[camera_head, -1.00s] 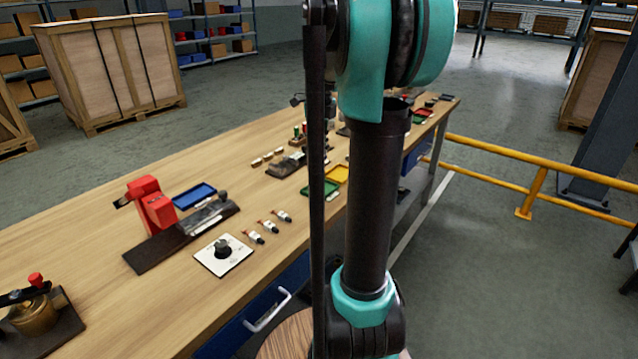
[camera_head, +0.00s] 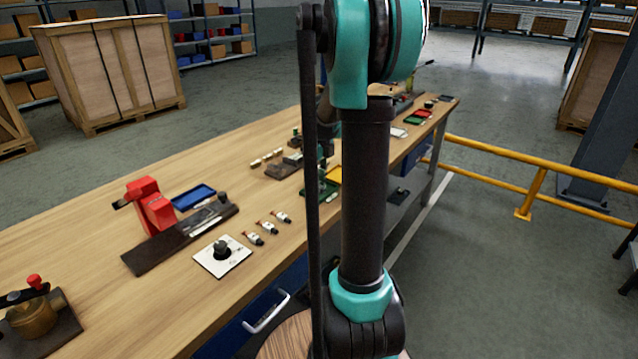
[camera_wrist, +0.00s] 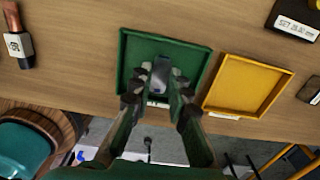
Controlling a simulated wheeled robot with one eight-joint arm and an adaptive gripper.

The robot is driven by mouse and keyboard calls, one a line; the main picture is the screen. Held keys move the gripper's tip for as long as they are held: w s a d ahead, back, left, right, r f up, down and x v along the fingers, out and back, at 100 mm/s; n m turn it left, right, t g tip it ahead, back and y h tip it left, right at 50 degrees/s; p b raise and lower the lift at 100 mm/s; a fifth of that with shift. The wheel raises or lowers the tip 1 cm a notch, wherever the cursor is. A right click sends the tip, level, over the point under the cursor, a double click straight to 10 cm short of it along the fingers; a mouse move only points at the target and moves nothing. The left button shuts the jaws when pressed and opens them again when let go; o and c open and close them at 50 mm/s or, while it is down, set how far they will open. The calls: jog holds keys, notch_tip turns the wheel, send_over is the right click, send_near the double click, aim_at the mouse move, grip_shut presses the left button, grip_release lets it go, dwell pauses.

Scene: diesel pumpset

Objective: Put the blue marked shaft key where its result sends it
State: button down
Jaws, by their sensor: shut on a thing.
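My gripper (camera_wrist: 158,98) is shut on a small grey shaft key (camera_wrist: 161,70), with a patch of blue showing near the fingertips. In the wrist view the key is over the inside of a green tray (camera_wrist: 206,63); I cannot tell whether it touches the tray floor. A yellow tray (camera_wrist: 286,74) lies right of the green one, empty. In the head view my arm partly hides the green tray (camera_head: 331,191) and the yellow tray (camera_head: 335,174).
A blue tray (camera_head: 194,197), a red stand (camera_head: 150,206) and a white plate with a dark knob (camera_head: 222,257) are on the bench nearer the left. A block labelled with a set size (camera_wrist: 296,20) is beyond the yellow tray.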

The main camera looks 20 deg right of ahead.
jog(key=shift+f, duration=0.15)
jog(key=c, duration=1.5)
grip_release()
jog(key=shift+o, duration=0.2)
notch_tip(320, 180, up, 12)
